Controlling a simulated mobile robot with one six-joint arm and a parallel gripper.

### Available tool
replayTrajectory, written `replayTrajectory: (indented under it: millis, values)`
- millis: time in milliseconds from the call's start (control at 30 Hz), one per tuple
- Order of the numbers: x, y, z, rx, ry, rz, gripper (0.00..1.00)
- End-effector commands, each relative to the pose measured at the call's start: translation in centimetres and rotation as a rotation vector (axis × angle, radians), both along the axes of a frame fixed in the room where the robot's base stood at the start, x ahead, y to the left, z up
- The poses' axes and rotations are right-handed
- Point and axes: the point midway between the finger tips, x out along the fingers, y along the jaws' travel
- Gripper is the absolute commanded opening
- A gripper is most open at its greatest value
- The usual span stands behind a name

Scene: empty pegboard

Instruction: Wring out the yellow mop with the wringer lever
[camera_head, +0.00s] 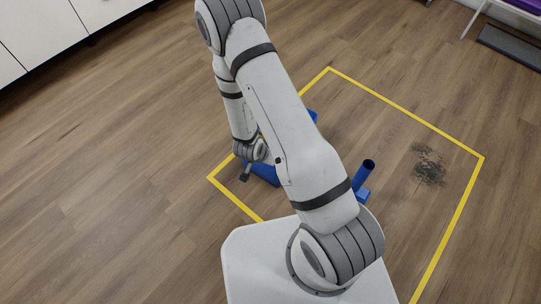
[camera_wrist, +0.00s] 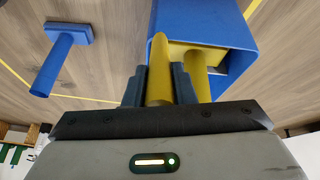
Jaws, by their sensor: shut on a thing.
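In the wrist view my gripper (camera_wrist: 160,85) is shut on a yellow bar, which looks like the wringer lever (camera_wrist: 158,58). The bar stands between the two dark fingers. Just right of it, a second yellow rod, apparently the handle of the yellow mop (camera_wrist: 197,75), meets a yellow block inside the open blue bucket (camera_wrist: 222,28). In the head view my gripper (camera_head: 246,172) is small and partly hidden, beside a blue part of the bucket (camera_head: 266,174). My arm hides most of the bucket, the yellow lever and the yellow mop there.
A blue T-shaped mop (camera_wrist: 52,65) is apart from the bucket; it also shows in the head view (camera_head: 365,178). Yellow tape (camera_head: 405,109) outlines a floor area with a dark stain (camera_head: 429,165). White cabinets (camera_head: 40,30) stand at upper left. The left floor is clear.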

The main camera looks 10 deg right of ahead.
Motion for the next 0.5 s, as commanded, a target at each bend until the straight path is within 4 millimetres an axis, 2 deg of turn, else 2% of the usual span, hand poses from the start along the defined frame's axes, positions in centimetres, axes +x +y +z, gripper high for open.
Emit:
replayTrajectory:
  millis: [200, 233, 500]
  values:
    - [0.11, -0.02, -0.13, 0.000, -0.001, -0.001, 0.00]
    - [0.12, -0.03, -0.13, 0.000, -0.001, -0.001, 0.24]
    - [0.08, -0.07, -0.09, 0.001, -0.001, -0.002, 0.45]
